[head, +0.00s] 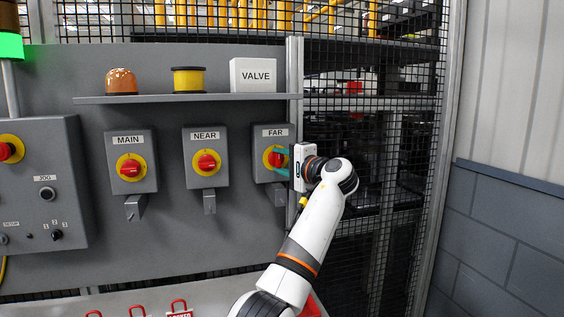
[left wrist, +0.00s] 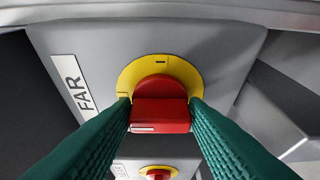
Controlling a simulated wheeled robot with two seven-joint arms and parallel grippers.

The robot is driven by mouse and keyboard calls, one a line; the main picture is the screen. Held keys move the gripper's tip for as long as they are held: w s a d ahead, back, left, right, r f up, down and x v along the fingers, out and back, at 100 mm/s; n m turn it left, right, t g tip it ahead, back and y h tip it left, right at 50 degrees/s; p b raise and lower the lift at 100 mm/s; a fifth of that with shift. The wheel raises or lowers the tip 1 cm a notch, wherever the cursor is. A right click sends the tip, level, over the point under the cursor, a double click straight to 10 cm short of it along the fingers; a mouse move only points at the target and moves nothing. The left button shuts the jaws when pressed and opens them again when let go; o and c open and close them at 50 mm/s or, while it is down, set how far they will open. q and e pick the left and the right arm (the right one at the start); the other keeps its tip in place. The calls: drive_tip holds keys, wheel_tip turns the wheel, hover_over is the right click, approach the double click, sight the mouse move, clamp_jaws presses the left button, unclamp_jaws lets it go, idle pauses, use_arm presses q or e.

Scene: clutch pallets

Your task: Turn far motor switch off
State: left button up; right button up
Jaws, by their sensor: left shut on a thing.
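The box labelled FAR (head: 276,135) is the rightmost of three switch boxes on the grey panel. Its red knob (left wrist: 160,110) sits on a yellow round plate (left wrist: 190,72), which also shows in the head view (head: 269,151). My left gripper (head: 278,161) is at this knob. In the left wrist view its two green fingers (left wrist: 160,118) press on both sides of the red knob, so it is shut on it. The fingers partly cover the knob in the head view, and its exact angle there is hard to tell. My right gripper is not in view.
The NEAR box (head: 206,178) and MAIN box (head: 130,182) stand to the left, their red knobs free. A shelf (head: 190,98) above holds an orange lamp (head: 121,80), a yellow spool (head: 188,80) and a VALVE box (head: 254,63). A mesh fence (head: 375,106) is at the right.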

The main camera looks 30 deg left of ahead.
use_arm(q)
drive_tip(key=shift+f, duration=0.15)
drive_tip(key=o, duration=0.9)
drive_tip(key=b+v, duration=0.3)
drive_tip(key=v, duration=0.9)
